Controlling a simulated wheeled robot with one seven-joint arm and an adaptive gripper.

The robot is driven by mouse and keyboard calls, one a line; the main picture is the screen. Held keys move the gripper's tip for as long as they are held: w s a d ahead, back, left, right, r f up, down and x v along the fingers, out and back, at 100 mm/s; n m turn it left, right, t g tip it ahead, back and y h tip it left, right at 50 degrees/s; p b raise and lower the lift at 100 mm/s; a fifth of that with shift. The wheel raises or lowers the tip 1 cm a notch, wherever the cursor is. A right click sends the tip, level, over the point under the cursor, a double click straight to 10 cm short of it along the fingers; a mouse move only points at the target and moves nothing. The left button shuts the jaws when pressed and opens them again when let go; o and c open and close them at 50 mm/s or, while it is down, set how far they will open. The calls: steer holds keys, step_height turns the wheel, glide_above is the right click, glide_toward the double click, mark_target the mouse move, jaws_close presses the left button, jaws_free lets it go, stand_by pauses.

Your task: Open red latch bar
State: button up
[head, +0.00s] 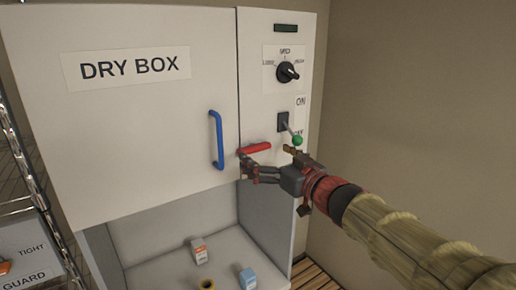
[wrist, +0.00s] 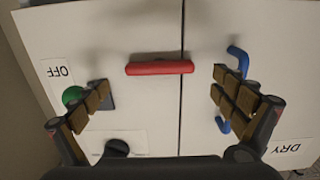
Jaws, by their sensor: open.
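The red latch bar (head: 258,147) lies level on the front of the dry box, across the seam between the white door (head: 130,130) and the control panel (head: 262,95). In the wrist view the red bar (wrist: 160,68) is whole and unobstructed, crossing the dark seam. My gripper (head: 268,157) is in front of the panel, just below the bar in the head view. In the wrist view my gripper (wrist: 162,84) has its fingers spread wide, one off each end of the bar, with nothing between them. I see no contact with the bar.
A blue door handle (head: 216,140) is left of the bar, close to one finger. A switch lever with a green knob (head: 297,140) is close to the other. A black dial (head: 288,72) is above. Small bottles (head: 199,250) stand in the open bay below. A wire rack is at far left.

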mark_target(256, 151)
steer(key=shift+x, duration=1.9)
steer(key=shift+c, duration=0.3)
steer(key=c, duration=1.1)
steer(key=shift+n, duration=0.4)
steer(key=n+b, duration=0.2)
steer(key=n, duration=0.1)
steer(key=shift+s+f+n, duration=0.1)
steer(key=shift+n, duration=0.2)
steer(key=n+b, duration=0.2)
steer(key=n, duration=0.2)
steer(key=shift+a+f+n, duration=0.1)
steer(key=shift+n, duration=0.2)
steer(key=n+b, duration=0.2)
steer(key=n, duration=0.2)
steer(key=shift+n+b, duration=0.3)
steer(key=shift+a+n+b, duration=0.1)
steer(key=shift+n+b, duration=1.1)
steer(key=shift+n, duration=1)
